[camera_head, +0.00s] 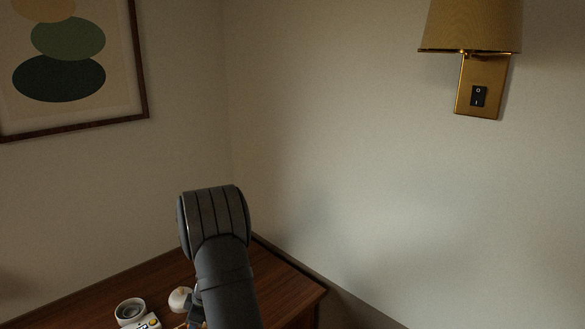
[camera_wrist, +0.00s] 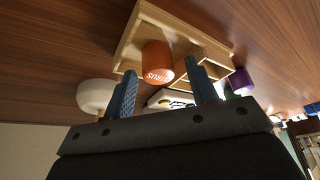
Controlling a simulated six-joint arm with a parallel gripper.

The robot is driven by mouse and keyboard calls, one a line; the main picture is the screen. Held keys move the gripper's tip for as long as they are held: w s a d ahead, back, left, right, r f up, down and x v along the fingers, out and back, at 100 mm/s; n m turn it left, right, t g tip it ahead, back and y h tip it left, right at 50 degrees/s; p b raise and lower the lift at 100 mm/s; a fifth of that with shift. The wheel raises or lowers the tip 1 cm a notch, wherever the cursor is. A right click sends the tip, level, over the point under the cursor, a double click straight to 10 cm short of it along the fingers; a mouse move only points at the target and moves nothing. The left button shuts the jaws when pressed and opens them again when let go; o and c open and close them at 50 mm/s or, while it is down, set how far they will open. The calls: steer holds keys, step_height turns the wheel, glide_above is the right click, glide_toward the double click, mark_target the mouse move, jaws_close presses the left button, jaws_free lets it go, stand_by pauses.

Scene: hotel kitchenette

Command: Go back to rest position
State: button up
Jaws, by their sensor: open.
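My gripper (camera_wrist: 164,84) shows in the wrist view as two blue-grey fingers, spread apart with nothing held between them. An orange-red cylinder with pale lettering (camera_wrist: 157,60) shows beyond the gap between the fingers, at a light wooden tray (camera_wrist: 128,42). I cannot tell the exact distance from the fingers to it. In the head view my dark arm rises over the brown wooden counter (camera_head: 290,290) and hides most of what lies behind it; the gripper's fingertips are not clear there.
A rounded white item (camera_wrist: 95,96) and a purple item (camera_wrist: 241,80) flank the tray. A brass wall lamp with a switch (camera_head: 479,96) and a framed picture (camera_head: 70,60) hang on the walls.

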step_height(320, 180, up, 4)
steer(key=shift+w+r, duration=0.1)
steer(key=shift+r, duration=0.1)
steer(key=d+r, duration=0.7)
steer(key=d, duration=0.4)
steer(key=w+a, duration=0.4)
steer(key=a, duration=0.7)
steer(key=w+a, duration=0.4)
steer(key=a, duration=0.7)
steer(key=s+a+f, duration=0.2)
steer(key=a+f, duration=0.3)
steer(key=a, duration=0.5)
steer(key=shift+f, duration=0.4)
steer(key=shift+s, duration=0.1)
